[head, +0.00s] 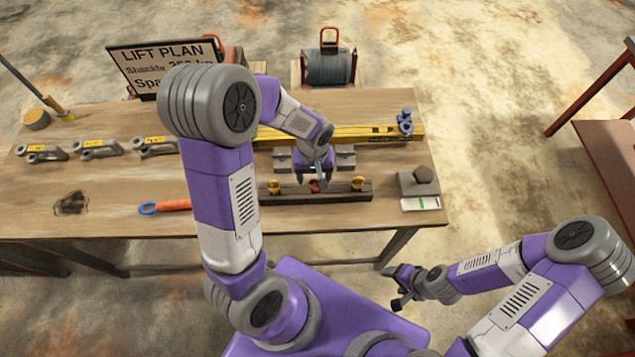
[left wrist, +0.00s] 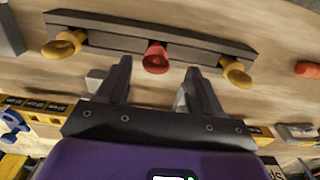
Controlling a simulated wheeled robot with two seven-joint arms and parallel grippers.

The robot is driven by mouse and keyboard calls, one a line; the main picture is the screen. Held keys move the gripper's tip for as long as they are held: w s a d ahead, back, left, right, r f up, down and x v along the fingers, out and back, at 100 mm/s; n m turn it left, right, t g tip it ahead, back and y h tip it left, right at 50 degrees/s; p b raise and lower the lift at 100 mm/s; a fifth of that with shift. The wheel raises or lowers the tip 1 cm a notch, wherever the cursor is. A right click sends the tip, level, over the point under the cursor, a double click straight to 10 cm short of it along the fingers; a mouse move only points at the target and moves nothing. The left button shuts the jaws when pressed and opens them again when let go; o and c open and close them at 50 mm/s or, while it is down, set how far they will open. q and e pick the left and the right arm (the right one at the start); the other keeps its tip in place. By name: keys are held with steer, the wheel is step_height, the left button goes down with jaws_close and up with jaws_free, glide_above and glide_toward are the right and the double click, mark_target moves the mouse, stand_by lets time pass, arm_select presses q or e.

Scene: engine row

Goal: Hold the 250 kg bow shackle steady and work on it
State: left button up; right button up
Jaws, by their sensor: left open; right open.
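Several grey shackles with yellow tags lie at the table's left: a left one (head: 40,154), a middle one (head: 97,150) and a right one (head: 153,147). The tags are too small to read, so I cannot tell which is the 250 kg bow shackle. My left gripper (head: 315,184) is open over a dark bar (head: 345,196). In the left wrist view its fingers (left wrist: 158,70) point at the bar's red knob (left wrist: 156,56), with nothing held. I cannot tell whether they touch it. My right gripper (head: 398,288) is open and empty, in front of the table.
Yellow knobs (left wrist: 62,45) flank the red one. An orange-handled tool (head: 172,206) lies left of the bar. A yellow beam (head: 370,135) lies behind. A grey block (head: 413,184) stands at the right. A sign (head: 160,62) reading "LIFT PLAN" is partly hidden by my arm.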

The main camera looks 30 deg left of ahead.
mark_target(315, 186)
arm_select(q)
steer(key=f, duration=0.4)
steer(key=shift+w+d+f, duration=0.1)
steer(key=shift+w+f, duration=0.1)
steer(key=shift+f, duration=0.1)
steer(key=c, duration=1.2)
